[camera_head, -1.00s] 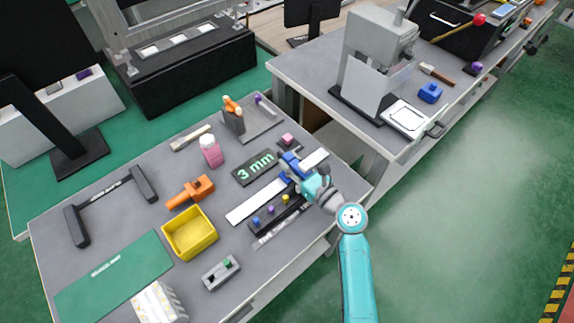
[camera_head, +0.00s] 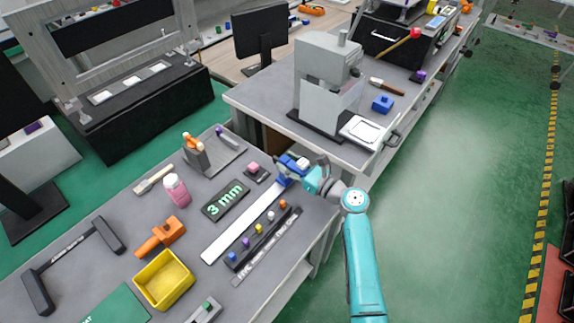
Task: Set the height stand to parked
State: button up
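No part in view is readably marked as the height stand. A long white rail (camera_head: 240,226) lies on the grey bench, beside a dark sign (camera_head: 226,200) reading "3 mm". My gripper (camera_head: 287,174) is low at the rail's far end, at a blue part (camera_head: 284,163). I cannot tell whether this blue part belongs to the rail or to my gripper. My gripper covers the rail's far end, and its fingertips are too small and hidden to show open or shut. A black bar (camera_head: 262,238) with several coloured knobs lies along the rail's right side, with a lettered strip (camera_head: 268,246) beside it.
A grey holder (camera_head: 197,153), pink bottle (camera_head: 176,190), orange tool (camera_head: 160,236) and yellow bin (camera_head: 164,279) stand further left. A grey press (camera_head: 328,85) stands on the bench behind.

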jog(key=shift+s, duration=0.1)
jog(key=v, duration=1.2)
dwell(0.5)
